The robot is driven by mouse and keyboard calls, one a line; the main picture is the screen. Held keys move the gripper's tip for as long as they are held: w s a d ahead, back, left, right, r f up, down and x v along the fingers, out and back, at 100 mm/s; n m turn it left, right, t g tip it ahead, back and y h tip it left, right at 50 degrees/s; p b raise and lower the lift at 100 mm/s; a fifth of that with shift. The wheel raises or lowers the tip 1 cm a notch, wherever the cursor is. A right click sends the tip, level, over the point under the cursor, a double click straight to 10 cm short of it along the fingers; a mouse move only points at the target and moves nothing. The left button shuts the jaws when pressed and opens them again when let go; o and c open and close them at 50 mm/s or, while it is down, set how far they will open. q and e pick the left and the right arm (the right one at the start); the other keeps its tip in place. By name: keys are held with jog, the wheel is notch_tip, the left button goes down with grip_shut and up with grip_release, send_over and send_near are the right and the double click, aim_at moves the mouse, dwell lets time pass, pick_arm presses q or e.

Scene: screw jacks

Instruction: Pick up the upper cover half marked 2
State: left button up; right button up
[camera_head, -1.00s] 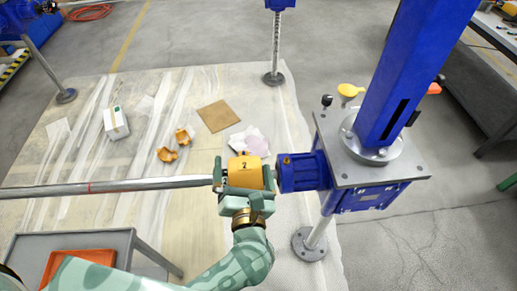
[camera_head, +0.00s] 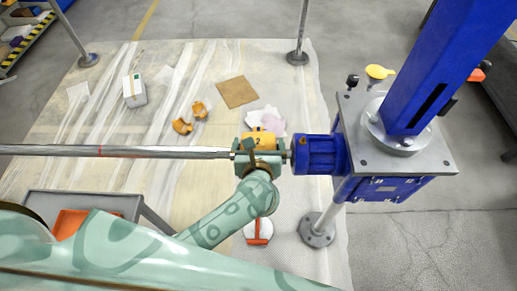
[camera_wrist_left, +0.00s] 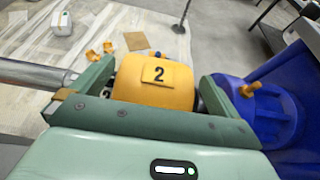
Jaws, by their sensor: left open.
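The orange upper cover half marked 2 (camera_head: 264,136) sits on the shaft line beside the blue gear unit. In the left wrist view the cover half (camera_wrist_left: 170,95) faces me with its black "2" upright. My left gripper (camera_head: 262,151) is at the cover, with one green finger on each side. In the left wrist view my left gripper (camera_wrist_left: 157,75) is open, and its fingers straddle the cover; a gap shows at the right side, and contact at the left is unclear. The cover's lower edge is hidden behind the gripper. My right gripper is not in view.
A steel shaft (camera_head: 60,150) runs left from the cover. Orange shell pieces (camera_head: 182,126), a brown square (camera_head: 237,92) and a white box (camera_head: 134,90) lie on the floor sheet.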

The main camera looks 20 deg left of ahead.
aim_at(258, 138)
pick_arm(q)
jog(key=x, duration=0.1)
jog(key=b+x, duration=0.1)
jog(key=x, duration=0.1)
jog(key=shift+f, duration=0.3)
jog(key=shift+w+a, duration=0.15)
jog(key=shift+w, duration=0.2)
jog(key=shift+s, duration=0.1)
jog(key=shift+c, duration=0.9)
jog(key=c, duration=0.8)
jog(key=shift+o, duration=0.2)
jog(key=shift+r, duration=0.1)
